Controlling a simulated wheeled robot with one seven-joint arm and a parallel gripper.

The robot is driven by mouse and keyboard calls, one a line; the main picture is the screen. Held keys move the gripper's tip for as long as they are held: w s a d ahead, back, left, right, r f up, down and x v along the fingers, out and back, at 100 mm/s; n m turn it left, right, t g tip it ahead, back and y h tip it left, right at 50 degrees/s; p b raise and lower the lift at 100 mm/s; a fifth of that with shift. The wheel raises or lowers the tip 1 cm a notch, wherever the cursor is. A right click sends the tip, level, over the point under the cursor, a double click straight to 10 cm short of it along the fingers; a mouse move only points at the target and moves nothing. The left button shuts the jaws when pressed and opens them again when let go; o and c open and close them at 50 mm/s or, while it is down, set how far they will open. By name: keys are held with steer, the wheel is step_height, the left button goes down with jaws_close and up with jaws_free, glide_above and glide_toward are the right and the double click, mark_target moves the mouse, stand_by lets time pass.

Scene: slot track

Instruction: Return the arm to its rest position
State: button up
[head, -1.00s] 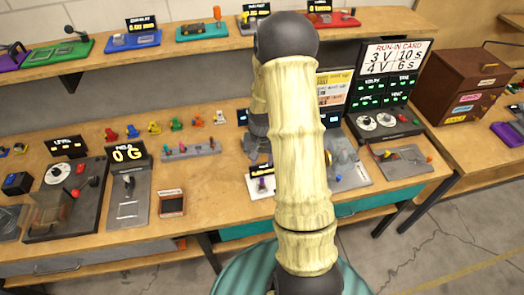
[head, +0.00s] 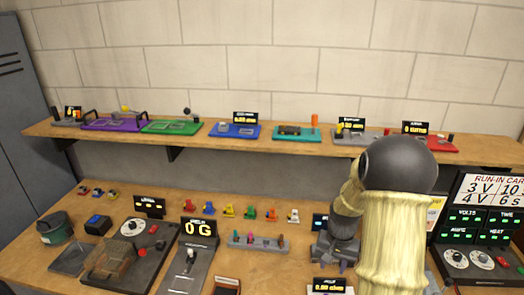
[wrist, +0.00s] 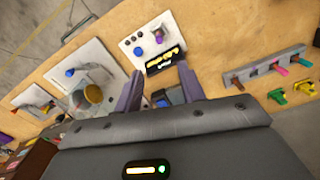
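My arm (head: 400,240) shows at the lower right in the head view, with pale ribbed links and a dark round elbow joint. It is bent, and its wrist end reaches down behind the elbow over the bench. My gripper (head: 335,248) shows there as a dark shape over the bench, its fingers hard to make out. In the wrist view my gripper (wrist: 161,88) has its two purple-grey fingers spread apart. No held thing shows between them. A small panel with a lit display (wrist: 165,58) lies just beyond the fingertips.
The wooden bench (head: 120,205) carries a "0 G" display (head: 198,228), a row of small coloured figures (head: 250,212) and a peg rack (head: 258,242). A run-in card board (head: 490,190) stands at the right. A shelf (head: 290,145) with several coloured devices runs behind.

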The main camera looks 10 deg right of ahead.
steer(key=s+a+r+n+t, duration=0.1)
steer(key=s+a+r+n, duration=0.2)
steer(key=s+a, duration=0.3)
steer(key=s+a+r+n+t, duration=0.1)
steer(key=s+a+r+n, duration=0.2)
steer(key=s+a+r, duration=0.2)
steer(key=shift+s+a+r+t+b, duration=0.35)
steer(key=shift+s+a, duration=0.45)
steer(key=shift+a, duration=0.35)
steer(key=shift+w+f, duration=0.1)
stand_by(0.3)
